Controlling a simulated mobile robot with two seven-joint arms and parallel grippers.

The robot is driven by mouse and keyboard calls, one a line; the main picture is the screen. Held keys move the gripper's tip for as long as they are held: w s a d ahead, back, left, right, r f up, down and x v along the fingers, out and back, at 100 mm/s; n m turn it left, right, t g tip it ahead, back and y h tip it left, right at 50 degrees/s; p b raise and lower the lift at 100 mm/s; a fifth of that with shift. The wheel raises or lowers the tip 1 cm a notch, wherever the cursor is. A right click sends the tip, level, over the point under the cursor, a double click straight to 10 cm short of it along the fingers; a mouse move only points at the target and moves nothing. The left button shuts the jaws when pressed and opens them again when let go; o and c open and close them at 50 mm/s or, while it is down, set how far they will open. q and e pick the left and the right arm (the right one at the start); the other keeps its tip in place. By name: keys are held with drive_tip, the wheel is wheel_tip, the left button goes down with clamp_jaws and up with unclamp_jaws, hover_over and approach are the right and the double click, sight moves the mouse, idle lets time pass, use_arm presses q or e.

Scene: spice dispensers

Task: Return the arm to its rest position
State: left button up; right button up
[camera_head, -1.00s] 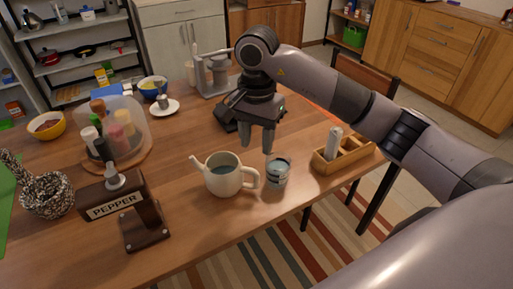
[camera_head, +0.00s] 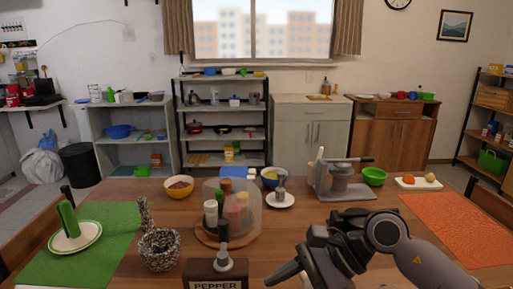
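My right arm comes in at the lower right, over the near part of the wooden table (camera_head: 110,262). Its gripper (camera_head: 284,273) points left and down, to the right of the pepper dispenser (camera_head: 217,272). The fingers are seen side-on and partly cut by the lower edge, so their opening cannot be told. No object shows in them. My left gripper is not in view.
An orange mat (camera_head: 455,228) lies right, a green mat (camera_head: 105,260) left.

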drive_tip(key=s+a+r+m+t+y, duration=0.1)
drive_tip(key=a+r+m+t+y, duration=0.15)
drive_tip(key=r+m+y, duration=0.3)
drive_tip(key=a+r+m+t+y, duration=0.2)
drive_tip(key=r+m+t+y, duration=0.1)
drive_tip(key=r+m+y, duration=0.25)
drive_tip(key=w+d+r+m+t+h, duration=0.25)
drive_tip(key=d+m+t+h, duration=0.35)
drive_tip(key=m+t, duration=0.75)
drive_tip(key=d+f+m+g+h, duration=0.1)
drive_tip(key=d+f+m+h, duration=1.35)
drive_tip(key=m, duration=0.85)
drive_tip(key=s+d+f+m+g, duration=0.1)
drive_tip(key=s+f+m+g, duration=0.4)
drive_tip(key=s+f+g, duration=0.45)
drive_tip(key=s+d+f+m+g, duration=0.1)
drive_tip(key=s+f+m+g, duration=0.5)
drive_tip(key=s, duration=0.7)
drive_tip(key=w+a+f+n+t+y+p, duration=0.1)
drive_tip(key=w+a+f+t+p, duration=0.1)
drive_tip(key=w+f+t+p, duration=0.2)
drive_tip(key=shift+w+a+f+n+t, duration=0.4)
drive_tip(key=shift+w+f+t, duration=0.7)
drive_tip(key=shift+w+t, duration=0.8)
drive_tip(key=shift+s+t+y, duration=0.25)
drive_tip(key=shift+t, duration=0.1)
